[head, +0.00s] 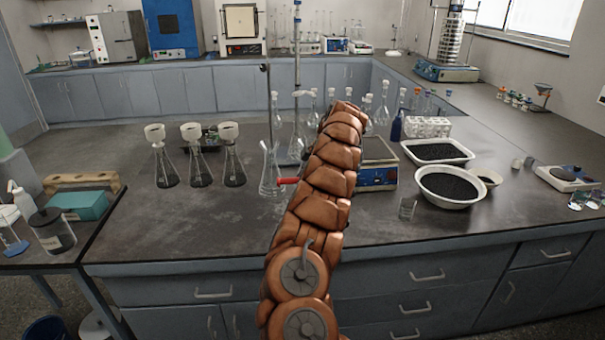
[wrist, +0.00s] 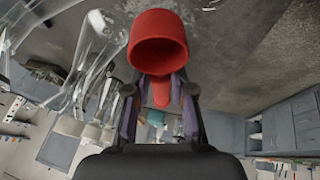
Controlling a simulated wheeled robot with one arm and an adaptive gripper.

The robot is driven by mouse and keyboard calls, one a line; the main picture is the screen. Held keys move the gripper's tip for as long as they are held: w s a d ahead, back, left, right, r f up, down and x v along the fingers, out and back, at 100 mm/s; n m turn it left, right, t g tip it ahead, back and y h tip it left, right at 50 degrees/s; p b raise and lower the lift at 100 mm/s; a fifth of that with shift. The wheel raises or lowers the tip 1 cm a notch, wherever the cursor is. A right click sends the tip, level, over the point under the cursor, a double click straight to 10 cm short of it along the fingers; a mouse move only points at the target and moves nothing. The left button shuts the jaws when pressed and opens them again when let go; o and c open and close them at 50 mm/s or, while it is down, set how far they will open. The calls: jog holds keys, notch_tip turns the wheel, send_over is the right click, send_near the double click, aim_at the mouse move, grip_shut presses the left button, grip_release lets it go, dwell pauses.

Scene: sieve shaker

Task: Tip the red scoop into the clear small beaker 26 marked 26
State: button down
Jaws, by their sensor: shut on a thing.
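My gripper (wrist: 160,92) is shut on the handle of the red scoop (wrist: 158,22) in the wrist view. The scoop's round open mouth faces the camera, and I see no material inside it. In the head view my arm hides the gripper, and a red part of the scoop (head: 288,181) sticks out to the arm's left, by a glass flask. A clear small beaker (head: 407,208) stands near the counter's front edge, right of the arm and apart from the scoop. Its marking is too small to read, so I cannot tell whether it is 26.
A white basin of black grains (head: 449,201) and a white tray of black grains (head: 437,161) stand right of the beaker. A balance (head: 377,178) is behind it. Several flasks with funnels (head: 196,172) stand at the left. The front left counter is clear.

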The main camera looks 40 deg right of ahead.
jog(key=shift+d+r+p, duration=0.1)
jog(key=shift+r+p, duration=0.3)
jog(key=shift+p, duration=0.85)
jog(key=shift+g+p, duration=0.4)
jog(key=shift+p, duration=0.4)
jog(key=p, duration=0.3)
jog(key=g+y+p, duration=0.1)
jog(key=p, duration=0.3)
jog(key=shift+r+m, duration=0.3)
jog(key=shift+f+y+p, duration=0.25)
jog(key=shift+y+p, duration=0.05)
jog(key=shift+p, duration=0.25)
